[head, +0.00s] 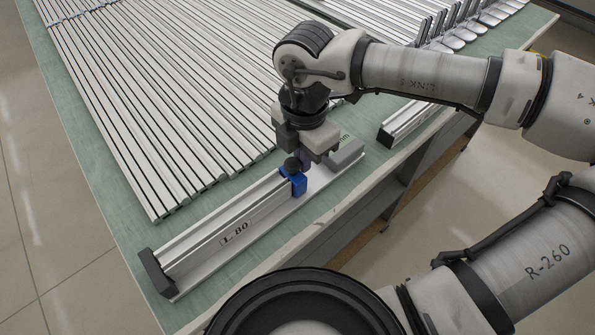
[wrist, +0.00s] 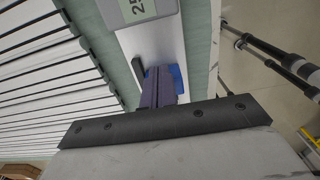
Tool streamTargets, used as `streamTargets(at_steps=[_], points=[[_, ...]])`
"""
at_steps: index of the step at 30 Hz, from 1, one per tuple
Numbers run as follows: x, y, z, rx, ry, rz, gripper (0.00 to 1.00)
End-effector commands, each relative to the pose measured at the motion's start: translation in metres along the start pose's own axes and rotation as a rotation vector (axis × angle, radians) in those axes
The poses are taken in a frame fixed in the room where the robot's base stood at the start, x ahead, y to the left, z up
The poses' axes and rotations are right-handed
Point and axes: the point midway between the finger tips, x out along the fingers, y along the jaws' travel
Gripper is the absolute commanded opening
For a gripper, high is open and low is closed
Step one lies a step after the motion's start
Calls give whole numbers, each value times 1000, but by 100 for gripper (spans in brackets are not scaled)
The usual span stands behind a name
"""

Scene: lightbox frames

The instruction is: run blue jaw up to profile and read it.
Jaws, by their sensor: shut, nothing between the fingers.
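A measuring rail (head: 290,215) lies along the table's front edge, with a black end stop (head: 157,272) at its lower left. A silver profile marked L-80 (head: 205,248) lies along it. The blue jaw (head: 298,184) stands at the profile's right end; I cannot tell whether they touch. It also shows partly behind my fingers in the wrist view (wrist: 178,76). My gripper (head: 304,166) points down, shut and empty, right beside the blue jaw. A grey readout (head: 346,154) sits right of the jaw; its display in the wrist view (wrist: 137,7) is cut off after "25".
Many silver profiles (head: 150,100) lie side by side on the green table (head: 100,165) behind the rail. Another rail piece with a black end (head: 386,136) lies to the right. Metal brackets (head: 455,30) line the back right. The table's front edge is close to the rail.

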Motion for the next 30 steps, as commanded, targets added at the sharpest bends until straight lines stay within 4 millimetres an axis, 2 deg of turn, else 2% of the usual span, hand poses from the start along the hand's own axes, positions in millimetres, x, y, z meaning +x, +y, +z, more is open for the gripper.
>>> streamTargets(at_steps=[2, 14, 30], points=[[2, -1, -3, -5, 7, -3, 0], [0, -1, 10, -1, 4, -2, 0], [-51, 0, 11, -1, 2, 0, 0]])
